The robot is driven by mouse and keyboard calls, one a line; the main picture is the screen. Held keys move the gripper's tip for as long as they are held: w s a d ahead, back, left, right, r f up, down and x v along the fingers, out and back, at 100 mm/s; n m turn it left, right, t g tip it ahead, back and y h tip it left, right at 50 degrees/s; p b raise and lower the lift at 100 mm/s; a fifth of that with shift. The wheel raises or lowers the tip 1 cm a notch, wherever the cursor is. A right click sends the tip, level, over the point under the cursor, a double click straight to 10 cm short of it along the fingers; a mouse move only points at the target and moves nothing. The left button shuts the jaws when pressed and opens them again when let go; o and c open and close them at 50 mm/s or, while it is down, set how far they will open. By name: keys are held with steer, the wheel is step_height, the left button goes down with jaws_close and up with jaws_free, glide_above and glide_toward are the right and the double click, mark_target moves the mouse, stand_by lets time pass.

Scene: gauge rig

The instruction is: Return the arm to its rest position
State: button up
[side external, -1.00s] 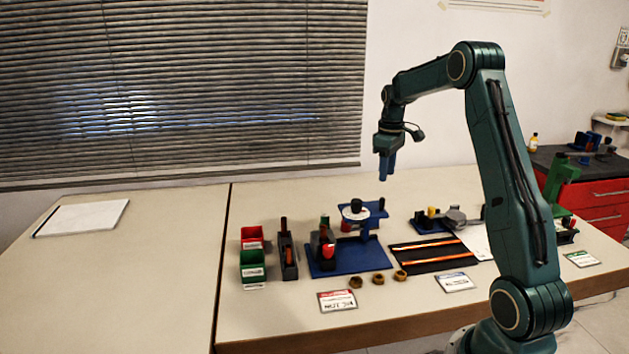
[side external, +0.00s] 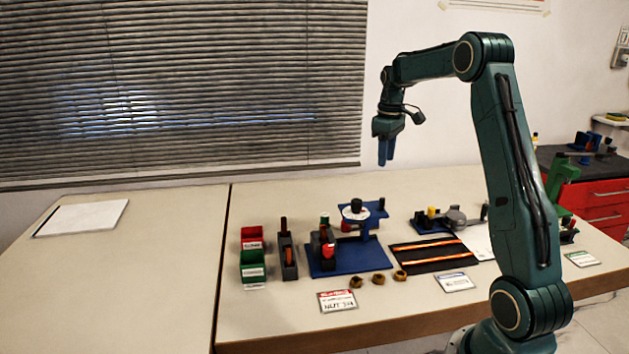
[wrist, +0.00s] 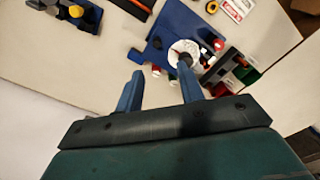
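My gripper (side external: 386,150) hangs in the air above the back of the bench, fingers pointing down. In the wrist view my gripper (wrist: 160,68) shows two blue fingers spread apart with nothing held between them. It is clear of the blue gauge fixture (side external: 345,258), which stands on the bench below with a white round dial (side external: 355,212). The fixture also shows in the wrist view (wrist: 176,18), beyond the fingertips.
A red bin (side external: 251,238) and a green bin (side external: 253,262) stand at the left of the fixture. Several brown nuts (side external: 378,279) lie in front, beside a black mat (side external: 433,256). A second gauge (side external: 455,216) stands behind the mat. The left bench is mostly clear.

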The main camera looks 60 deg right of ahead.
steer(key=s+a+r+t, duration=0.1)
steer(key=s+a+r, duration=0.15)
steer(key=a, duration=0.45)
steer(key=s+a+r+t, duration=0.1)
steer(key=a+r, duration=0.3)
steer(key=a, duration=0.3)
steer(key=s+a+r, duration=0.2)
steer(key=a+r, duration=0.1)
steer(key=a, duration=0.4)
steer(key=s+a+f+t, duration=0.3)
steer(key=s+a+f, duration=0.1)
steer(key=s+a, duration=0.9)
steer(key=shift+s+a+f, duration=0.2)
steer(key=shift+s+a, duration=0.15)
steer(key=shift+s, duration=0.35)
